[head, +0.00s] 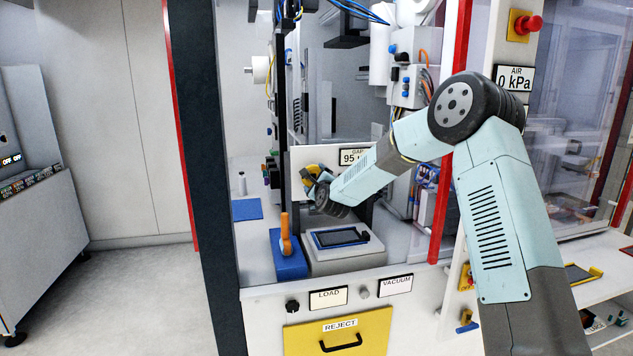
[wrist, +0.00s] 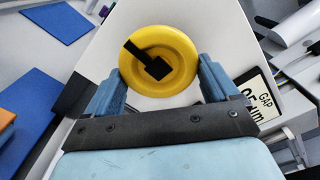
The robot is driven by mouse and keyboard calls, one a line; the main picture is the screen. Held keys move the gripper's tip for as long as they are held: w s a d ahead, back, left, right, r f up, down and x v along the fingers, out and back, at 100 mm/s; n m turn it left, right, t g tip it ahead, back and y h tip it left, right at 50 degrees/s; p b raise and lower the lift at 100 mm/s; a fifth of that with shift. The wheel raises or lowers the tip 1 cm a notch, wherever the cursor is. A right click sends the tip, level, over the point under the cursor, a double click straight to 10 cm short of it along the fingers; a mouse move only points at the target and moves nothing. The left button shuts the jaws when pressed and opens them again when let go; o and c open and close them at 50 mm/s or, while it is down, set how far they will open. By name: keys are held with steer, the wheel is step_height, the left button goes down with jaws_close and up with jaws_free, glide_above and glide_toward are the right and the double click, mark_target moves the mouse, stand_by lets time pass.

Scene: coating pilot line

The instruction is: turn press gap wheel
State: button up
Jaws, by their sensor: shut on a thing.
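The press gap wheel is a round yellow knob (wrist: 178,48) with a black pointer mark at its middle, set on a white panel (wrist: 110,40). In the wrist view my gripper (wrist: 158,75) has one blue finger on each side of the wheel and is shut on it. In the head view the yellow wheel (head: 311,174) shows only in part behind my gripper (head: 313,184).
Below the wheel is a grey block (head: 345,255) with a dark blue-edged tray. A blue block with an orange handle (head: 286,240) stands to its left. A dark post (head: 222,180) and a red-edged frame (head: 450,130) bound the opening.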

steer(key=n, duration=1.3)
steer(key=shift+s+a+r, duration=0.1)
steer(key=shift+a+r, duration=0.05)
steer(key=n, duration=0.5)
steer(key=shift+a, duration=0.1)
steer(key=n, duration=0.6)
steer(key=shift+s+a+r+n, duration=0.1)
steer(key=shift+n, duration=0.3)
steer(key=n, duration=1.6)
steer(key=f+n, duration=0.1)
steer(key=n, duration=0.6)
steer(key=shift+a+n, duration=0.25)
steer(key=shift+n, duration=0.15)
